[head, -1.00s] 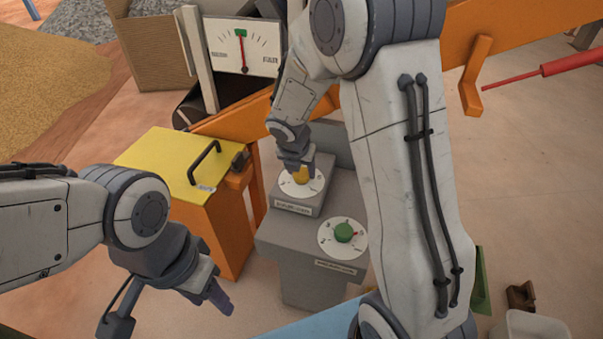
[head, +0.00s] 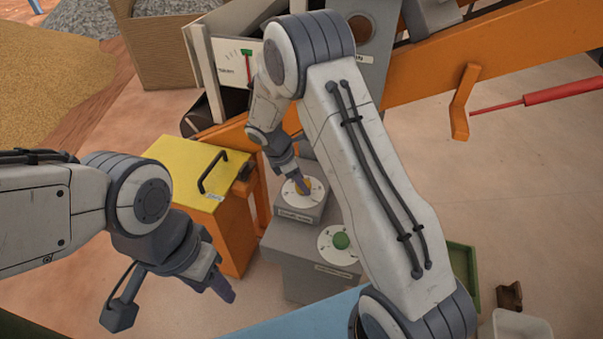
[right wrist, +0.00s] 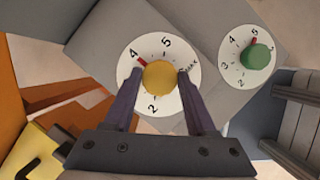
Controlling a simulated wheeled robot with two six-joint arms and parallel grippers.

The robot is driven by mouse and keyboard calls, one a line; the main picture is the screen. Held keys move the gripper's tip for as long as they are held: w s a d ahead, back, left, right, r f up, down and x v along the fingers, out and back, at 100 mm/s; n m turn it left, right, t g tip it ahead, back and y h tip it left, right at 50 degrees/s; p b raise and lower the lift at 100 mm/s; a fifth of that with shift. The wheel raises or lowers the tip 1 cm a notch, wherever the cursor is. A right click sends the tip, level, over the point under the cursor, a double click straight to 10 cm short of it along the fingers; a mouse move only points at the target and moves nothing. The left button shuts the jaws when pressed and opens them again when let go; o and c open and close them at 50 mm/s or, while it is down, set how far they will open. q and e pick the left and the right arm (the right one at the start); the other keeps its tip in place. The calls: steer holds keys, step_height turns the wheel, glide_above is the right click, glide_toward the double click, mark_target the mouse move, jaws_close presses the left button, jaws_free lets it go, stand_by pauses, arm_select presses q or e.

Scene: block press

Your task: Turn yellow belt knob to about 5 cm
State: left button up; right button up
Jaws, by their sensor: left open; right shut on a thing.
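The yellow knob (head: 306,186) sits on a white dial on the raised grey block of the control stand. In the right wrist view the knob (right wrist: 160,78) has a red pointer beside the 4, with the 5 further clockwise. My right gripper (right wrist: 160,72) is shut on the knob, one finger on each side. In the head view my right gripper (head: 299,184) comes down at a slant and partly hides the knob. My left gripper (head: 221,289) is open and empty, left of the stand.
A green knob (head: 341,241) on a lower dial stands close by; its red pointer is near 5 in the right wrist view. A yellow-lidded box (head: 178,190) with a black handle is left of the stand. An orange beam (head: 515,45) runs behind.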

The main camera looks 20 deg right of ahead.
steer(key=m+g+p, duration=0.1)
steer(key=m+p, duration=0.1)
steer(key=m, duration=0.1)
steer(key=shift+r, duration=0.15)
steer(key=m+g+p, duration=0.1)
steer(key=m+p, duration=0.1)
steer(key=shift+w+m+y, duration=0.15)
steer(key=shift+m+y, duration=0.15)
steer(key=m+g+p, duration=0.1)
steer(key=m, duration=0.2)
steer(key=shift+y, duration=0.4)
steer(key=shift+w+d+f+m+g+y+p, duration=0.1)
steer(key=shift+m+g+y+p, duration=0.15)
steer(key=shift+m, duration=0.55)
steer(key=shift+f+m+g+y+p, duration=0.15)
steer(key=shift+m+g+p, duration=0.1)
steer(key=shift+m, duration=0.55)
steer(key=o, duration=1.4)
steer(key=shift+c, duration=0.2)
steer(key=shift+r, duration=0.1)
